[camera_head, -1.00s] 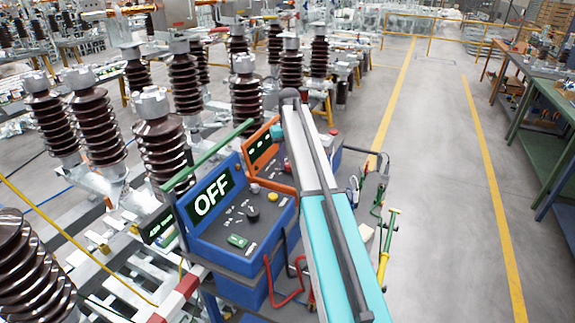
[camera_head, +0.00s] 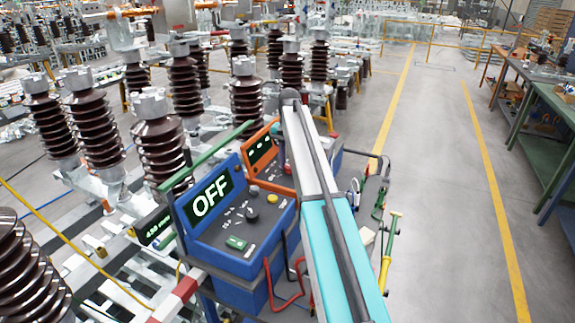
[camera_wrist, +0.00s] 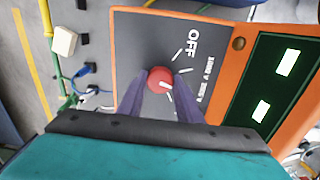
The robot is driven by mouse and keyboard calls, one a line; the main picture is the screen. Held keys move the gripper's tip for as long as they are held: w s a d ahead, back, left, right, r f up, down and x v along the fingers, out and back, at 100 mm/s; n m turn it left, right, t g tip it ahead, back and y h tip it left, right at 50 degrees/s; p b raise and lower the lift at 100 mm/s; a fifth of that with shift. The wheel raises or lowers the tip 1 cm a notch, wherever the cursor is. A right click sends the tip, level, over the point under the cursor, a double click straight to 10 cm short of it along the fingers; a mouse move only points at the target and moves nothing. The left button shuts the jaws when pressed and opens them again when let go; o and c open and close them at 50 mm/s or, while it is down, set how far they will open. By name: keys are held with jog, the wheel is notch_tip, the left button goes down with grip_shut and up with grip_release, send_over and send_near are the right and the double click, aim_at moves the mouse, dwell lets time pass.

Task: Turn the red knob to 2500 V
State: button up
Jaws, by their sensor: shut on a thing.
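The red knob (camera_wrist: 158,80) sits on the grey panel of the orange meter (camera_wrist: 140,30) in the wrist view. A white pointer mark shows on the knob, with dial lines and the word OFF beside it. My gripper (camera_wrist: 160,84) is shut on the knob, one finger at each side. The orange meter's dark display (camera_wrist: 275,85) shows two light dashes.
The blue meter (camera_head: 240,235) reads OFF on its screen and has a black knob (camera_head: 252,213). Several brown ribbed insulators (camera_head: 160,150) stand at left. Cables and a green-yellow tool (camera_head: 388,255) lie at the cart's right side. The floor aisle at right is clear.

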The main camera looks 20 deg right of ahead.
dwell(0.4)
jog(key=o, duration=1)
jog(key=shift+o, duration=0.2)
notch_tip(320, 180, up, 14)
jog(key=p, duration=0.6)
jog(key=shift+f, duration=0.1)
